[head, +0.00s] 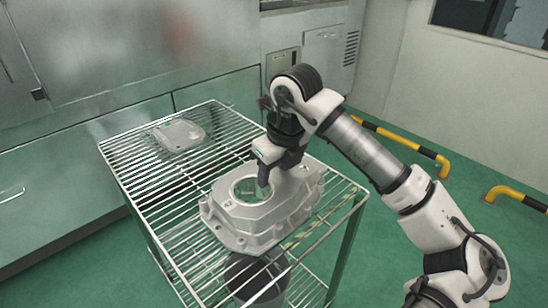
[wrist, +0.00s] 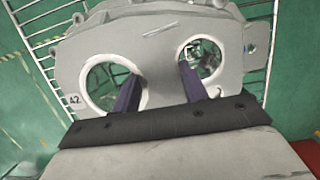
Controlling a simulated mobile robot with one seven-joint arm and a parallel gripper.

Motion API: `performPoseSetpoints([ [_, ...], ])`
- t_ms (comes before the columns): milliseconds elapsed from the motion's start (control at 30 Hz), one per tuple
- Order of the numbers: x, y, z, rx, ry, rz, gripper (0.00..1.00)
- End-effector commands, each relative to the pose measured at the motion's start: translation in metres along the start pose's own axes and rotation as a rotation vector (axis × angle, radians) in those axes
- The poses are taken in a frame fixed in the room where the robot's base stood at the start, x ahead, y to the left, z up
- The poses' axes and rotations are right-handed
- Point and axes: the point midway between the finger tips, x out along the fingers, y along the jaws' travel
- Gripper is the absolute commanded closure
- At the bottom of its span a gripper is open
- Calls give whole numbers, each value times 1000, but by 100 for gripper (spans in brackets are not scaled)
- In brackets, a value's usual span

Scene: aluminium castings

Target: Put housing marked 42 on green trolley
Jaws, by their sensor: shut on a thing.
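The housing marked 42 (head: 250,221) is a grey casting with round openings, at the right front of the wire top shelf of the green-legged trolley (head: 346,243). It appears level and on the wires or very close above them; I cannot tell which. Its 42 label also shows in the wrist view on the housing (wrist: 150,48), at its left edge. My gripper (head: 268,178) reaches down from above, one purple finger in the large opening. In the wrist view my gripper (wrist: 160,88) has a finger in each of two openings, shut on the wall between them.
A flat grey cast cover (head: 180,135) lies at the far left of the top shelf. A dark round part (head: 252,277) is on the lower shelf. Metal cabinets (head: 95,45) stand behind. Yellow-black rails (head: 405,146) are at the right. Middle-left shelf is bare.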

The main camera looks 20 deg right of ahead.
Motion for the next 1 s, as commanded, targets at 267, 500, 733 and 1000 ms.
performPoseSetpoints([
  [267, 11, 0, -2, -1, -4, -2, 100],
  [500, 14, 0, -3, 0, -4, -2, 100],
  [733, 15, 0, -4, 0, 0, 0, 35],
  [1000, 13, 0, -3, 0, 0, 0, 35],
])
